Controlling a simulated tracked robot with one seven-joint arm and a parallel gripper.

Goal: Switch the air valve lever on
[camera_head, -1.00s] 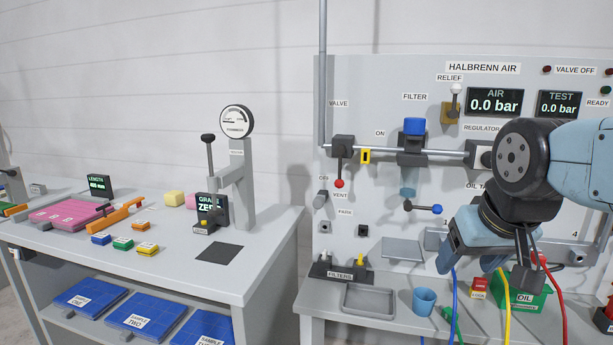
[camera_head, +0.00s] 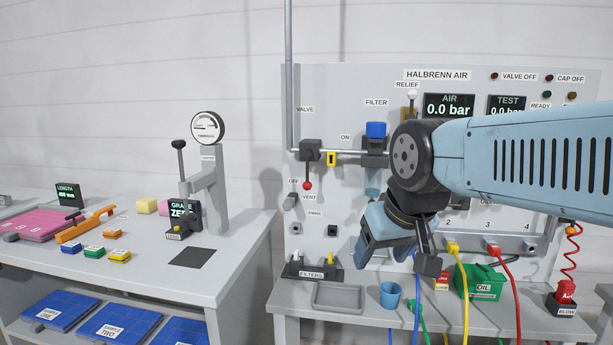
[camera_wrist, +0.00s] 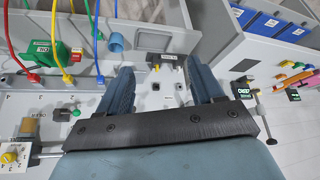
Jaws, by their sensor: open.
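The air valve (camera_head: 310,150) is a dark block on the pipe at the panel's left, under the VALVE label. Its lever ends in a red ball (camera_head: 308,186) and hangs straight down, toward the OFF and VENT labels; the ON label is to its right. My gripper (camera_head: 372,252) is in front of the panel, right of and below the red ball, and apart from it. I cannot make out the lever in the wrist view.
The filter (camera_head: 375,131) with its blue cap is right of the valve. Below are a filters rack (camera_head: 312,272), a grey tray (camera_head: 338,297) and a blue cup (camera_head: 390,294). Coloured hoses hang at the right. A thickness gauge (camera_head: 208,128) stands on the left bench.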

